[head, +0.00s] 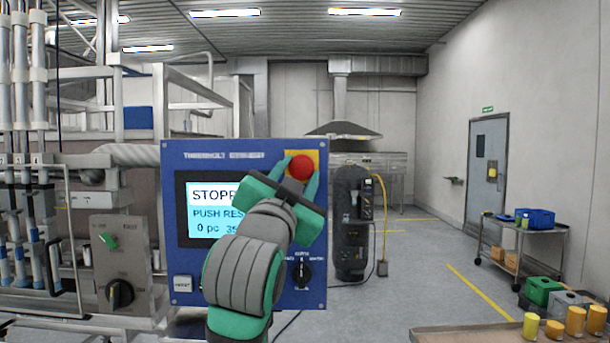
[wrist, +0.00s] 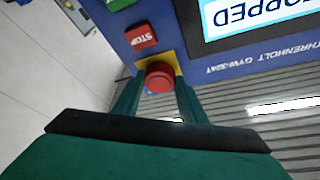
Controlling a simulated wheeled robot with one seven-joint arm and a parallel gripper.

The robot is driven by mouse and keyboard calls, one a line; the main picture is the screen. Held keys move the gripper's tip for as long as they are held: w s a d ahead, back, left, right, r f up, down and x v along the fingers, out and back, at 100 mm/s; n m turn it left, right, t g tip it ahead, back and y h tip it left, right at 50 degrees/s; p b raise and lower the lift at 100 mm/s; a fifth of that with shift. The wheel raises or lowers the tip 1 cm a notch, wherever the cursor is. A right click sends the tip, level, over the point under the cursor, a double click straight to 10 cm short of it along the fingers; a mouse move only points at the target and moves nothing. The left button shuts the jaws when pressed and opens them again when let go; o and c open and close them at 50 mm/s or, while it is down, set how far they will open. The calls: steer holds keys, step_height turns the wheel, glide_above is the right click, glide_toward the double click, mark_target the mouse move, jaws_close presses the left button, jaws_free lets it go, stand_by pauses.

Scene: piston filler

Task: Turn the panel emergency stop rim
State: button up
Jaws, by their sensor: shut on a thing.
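The emergency stop is a red round button (head: 301,167) on a yellow plate (head: 292,155) at the upper right of the blue control panel (head: 225,152). In the wrist view the red button (wrist: 159,77) sits between my two fingers, in front of the yellow plate. My gripper (head: 298,175) is at the button, one green finger on each side, shut on its rim. The panel screen (head: 212,210) reads "STOPP…" and "PUSH RES…"; its right part is hidden behind my gripper and arm.
A red STOP button (wrist: 144,38) is near the emergency stop in the wrist view. A black selector knob (head: 301,273) is low on the panel. A grey box with a knob (head: 120,293) stands left. A table with yellow containers (head: 530,325) is at lower right.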

steer(key=shift+s+d+r, duration=0.1)
steer(key=o, duration=1.1)
steer(key=shift+w, duration=0.2)
steer(key=shift+w, duration=0.1)
steer(key=v, duration=1.1)
steer(key=shift+d, duration=0.2)
steer(key=shift+a, duration=0.1)
